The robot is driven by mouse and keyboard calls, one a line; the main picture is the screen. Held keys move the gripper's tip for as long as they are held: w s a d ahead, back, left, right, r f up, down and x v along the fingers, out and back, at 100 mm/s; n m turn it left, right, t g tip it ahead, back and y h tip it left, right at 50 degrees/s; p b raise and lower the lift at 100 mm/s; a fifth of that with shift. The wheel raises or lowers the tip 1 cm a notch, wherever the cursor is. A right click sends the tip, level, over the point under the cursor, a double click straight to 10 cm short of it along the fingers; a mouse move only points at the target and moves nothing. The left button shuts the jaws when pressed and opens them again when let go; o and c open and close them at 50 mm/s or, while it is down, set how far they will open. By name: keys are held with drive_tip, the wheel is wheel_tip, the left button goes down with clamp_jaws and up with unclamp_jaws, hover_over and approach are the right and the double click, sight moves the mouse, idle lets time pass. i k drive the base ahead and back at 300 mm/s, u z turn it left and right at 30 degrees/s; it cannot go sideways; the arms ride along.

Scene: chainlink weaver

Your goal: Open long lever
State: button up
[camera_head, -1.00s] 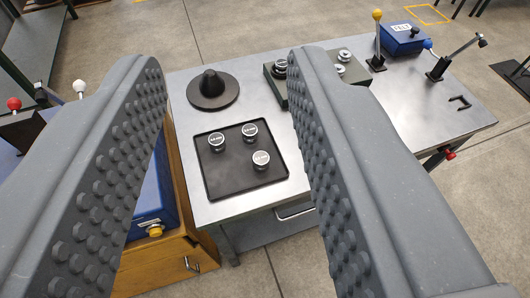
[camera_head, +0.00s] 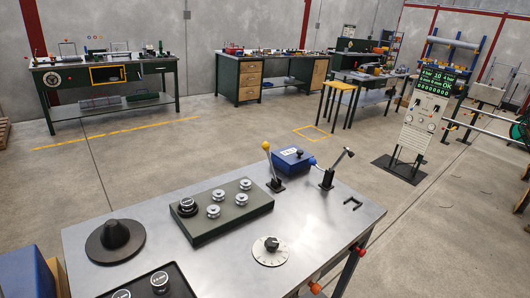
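Two levers stand near the far edge of the metal table (camera_head: 225,262). One is a lever with a yellow ball knob (camera_head: 266,147), nearly upright and tilted slightly left on a dark base. To its right is a lever with a dark handle (camera_head: 338,168), leaning up and to the right from a black base. I cannot tell which is the long lever. Between them at the back sits a blue box (camera_head: 293,160) with a small white label. My gripper is out of view, so no finger shows near either lever.
The table also holds a black cone on a disc (camera_head: 115,240), a dark green block (camera_head: 225,222) with several silver knobs, a round dial (camera_head: 270,250) and a black tray (camera_head: 178,282). Workbenches (camera_head: 105,85) and a display panel (camera_head: 428,115) stand beyond open concrete floor.

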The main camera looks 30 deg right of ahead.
sight(266, 146)
drive_tip(key=k, duration=1.1)
drive_tip(key=z, duration=0.6)
drive_tip(key=i, duration=2.15)
drive_tip(key=u, duration=0.1)
